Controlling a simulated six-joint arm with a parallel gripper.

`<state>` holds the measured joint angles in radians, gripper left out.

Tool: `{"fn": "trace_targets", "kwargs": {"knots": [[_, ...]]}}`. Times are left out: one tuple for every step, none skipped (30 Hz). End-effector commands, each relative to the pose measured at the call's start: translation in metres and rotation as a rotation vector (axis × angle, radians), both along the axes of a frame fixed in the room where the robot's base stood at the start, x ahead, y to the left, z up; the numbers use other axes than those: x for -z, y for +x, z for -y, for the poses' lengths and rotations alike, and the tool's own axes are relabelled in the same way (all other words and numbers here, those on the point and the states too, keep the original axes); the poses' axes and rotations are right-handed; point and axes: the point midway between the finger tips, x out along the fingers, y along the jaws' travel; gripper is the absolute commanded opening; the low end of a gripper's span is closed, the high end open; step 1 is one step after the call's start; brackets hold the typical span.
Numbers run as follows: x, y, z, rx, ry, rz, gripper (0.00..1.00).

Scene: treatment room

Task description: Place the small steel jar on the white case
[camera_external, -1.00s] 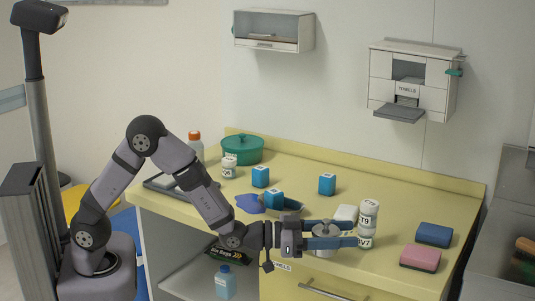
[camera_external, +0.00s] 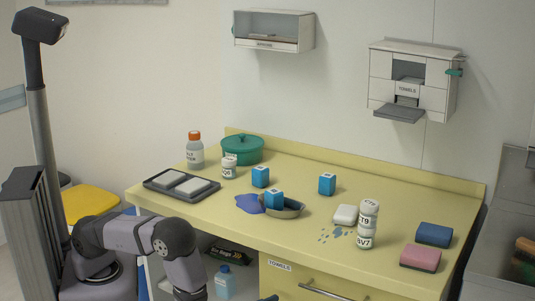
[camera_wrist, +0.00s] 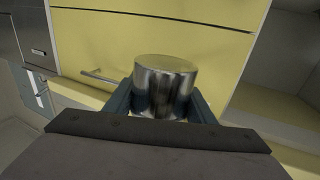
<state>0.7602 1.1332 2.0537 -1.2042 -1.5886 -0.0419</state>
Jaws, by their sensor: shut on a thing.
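The small steel jar (camera_wrist: 165,88) is upright between the blue fingers of my gripper (camera_wrist: 163,100) in the wrist view. The fingers are shut on its sides, and the jar is in front of the yellow drawer fronts. In the external view my gripper and the jar are below the bottom edge, out of sight. A small white block-like thing (camera_external: 345,214) lies on the counter beside the stacked bottles. Two flat white pieces (camera_external: 193,187) lie on a dark tray at the left. I cannot tell which of these is the white case.
The yellow counter (camera_external: 300,173) carries the dark tray (camera_external: 152,184), blue cubes (camera_external: 327,184), a shallow dish (camera_external: 290,209), stacked bottles (camera_external: 367,222), sponges (camera_external: 420,257) and a green pot (camera_external: 242,149). Small spots mark the counter by the bottles. A drawer handle (camera_external: 325,290) sticks out in front.

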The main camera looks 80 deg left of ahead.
Motion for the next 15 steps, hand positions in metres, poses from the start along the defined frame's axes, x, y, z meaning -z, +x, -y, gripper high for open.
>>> {"fn": "trace_targets", "kwargs": {"knots": [[-0.01, -0.009, -0.016, -0.069, -0.001, 0.003, 0.23], [-0.014, -0.015, -0.025, -0.111, -0.002, 0.003, 0.23], [-0.02, -0.023, -0.037, -0.165, -0.002, 0.003, 0.23], [-0.023, -0.029, -0.045, -0.204, -0.001, 0.003, 0.23], [-0.027, -0.035, -0.052, -0.237, -0.001, 0.003, 0.23], [-0.032, -0.043, -0.061, -0.281, -0.002, 0.002, 0.23], [-0.035, -0.049, -0.067, -0.31, -0.002, 0.002, 0.23], [-0.038, -0.054, -0.073, -0.339, -0.002, 0.002, 0.23], [-0.042, -0.061, -0.079, -0.373, -0.002, 0.002, 0.23], [-0.045, -0.067, -0.084, -0.398, -0.002, 0.001, 0.23], [-0.048, -0.071, -0.088, -0.419, -0.001, 0.001, 0.23], [-0.052, -0.078, -0.093, -0.449, -0.001, 0.001, 0.23], [-0.054, -0.083, -0.097, -0.471, -0.001, 0.001, 0.23], [-0.057, -0.088, -0.1, -0.491, -0.001, 0.001, 0.23], [-0.061, -0.095, -0.104, -0.518, -0.002, 0.0, 0.23]]}}
